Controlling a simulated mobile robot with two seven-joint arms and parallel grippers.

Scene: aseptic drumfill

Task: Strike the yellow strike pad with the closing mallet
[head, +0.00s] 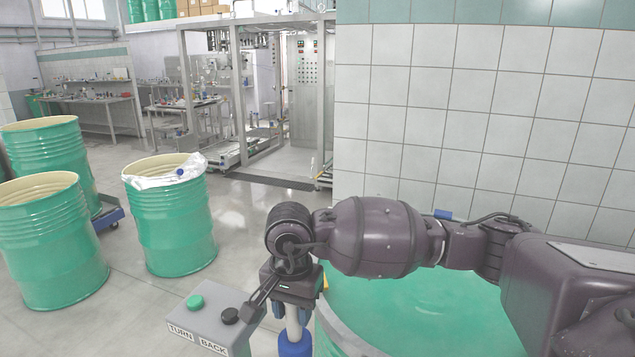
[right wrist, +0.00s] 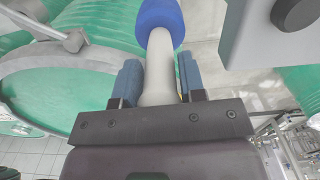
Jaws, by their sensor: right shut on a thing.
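My right gripper (head: 292,308) is shut on the closing mallet, which has a pale handle (head: 293,324) and a blue head (head: 295,345) hanging below the jaws. In the right wrist view the blue jaws (right wrist: 158,85) grip the handle from both sides, and the blue head (right wrist: 161,16) points away from the gripper. A small yellow patch (head: 325,282), maybe part of the strike pad, shows just right of the gripper at the drum's edge; my arm hides most of it. My left gripper is not in view.
A green lidded drum (head: 420,310) with a grey ring stands under my right arm. A grey button box (head: 205,318) marked TURN and BACK stands left of the gripper. Open green drums (head: 170,230) stand farther left. A tiled wall (head: 480,110) rises behind.

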